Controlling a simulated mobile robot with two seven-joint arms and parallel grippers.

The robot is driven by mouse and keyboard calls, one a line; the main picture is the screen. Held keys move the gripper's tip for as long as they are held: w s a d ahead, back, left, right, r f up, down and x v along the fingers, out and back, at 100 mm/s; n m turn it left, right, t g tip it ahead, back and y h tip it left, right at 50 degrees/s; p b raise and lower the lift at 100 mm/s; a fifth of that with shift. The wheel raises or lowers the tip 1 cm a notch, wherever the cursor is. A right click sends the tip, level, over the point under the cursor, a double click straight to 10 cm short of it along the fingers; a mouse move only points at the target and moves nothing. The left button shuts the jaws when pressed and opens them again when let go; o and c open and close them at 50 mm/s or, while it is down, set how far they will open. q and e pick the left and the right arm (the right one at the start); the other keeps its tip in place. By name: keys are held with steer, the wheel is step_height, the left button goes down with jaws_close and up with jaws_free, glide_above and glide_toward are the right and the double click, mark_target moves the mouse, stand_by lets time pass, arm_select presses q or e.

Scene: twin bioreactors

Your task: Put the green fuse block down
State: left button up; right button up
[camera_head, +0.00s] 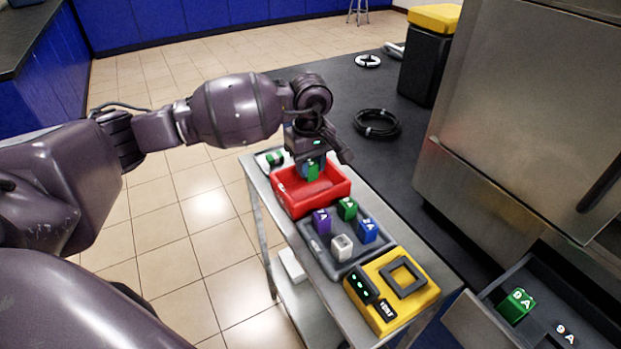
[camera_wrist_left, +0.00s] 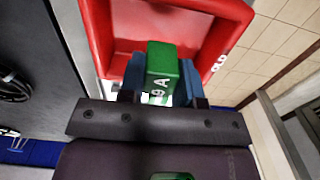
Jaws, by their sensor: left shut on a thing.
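My left gripper (camera_head: 311,163) is shut on a green fuse block (camera_head: 313,173) at the red bin (camera_head: 325,203) on the cart. In the left wrist view the green block (camera_wrist_left: 163,62), marked 9 A, sits between two blue fingertips, over the inside of the red bin (camera_wrist_left: 232,22), whose wall reads OLD. I cannot tell whether the block touches the bin floor. Another green fuse block (camera_head: 347,208) stands in the grey tray, and one more (camera_head: 516,305) is in the open drawer at lower right. My right gripper is not in view.
The grey tray (camera_head: 318,258) also holds purple (camera_head: 321,221), blue (camera_head: 367,230) and white (camera_head: 341,247) blocks. A yellow tester (camera_head: 412,305) stands at the cart's near end.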

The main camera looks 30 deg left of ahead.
mark_target(310, 179)
arm_select(q)
step_height(310, 179, down, 4)
steer(key=shift+f, duration=0.2)
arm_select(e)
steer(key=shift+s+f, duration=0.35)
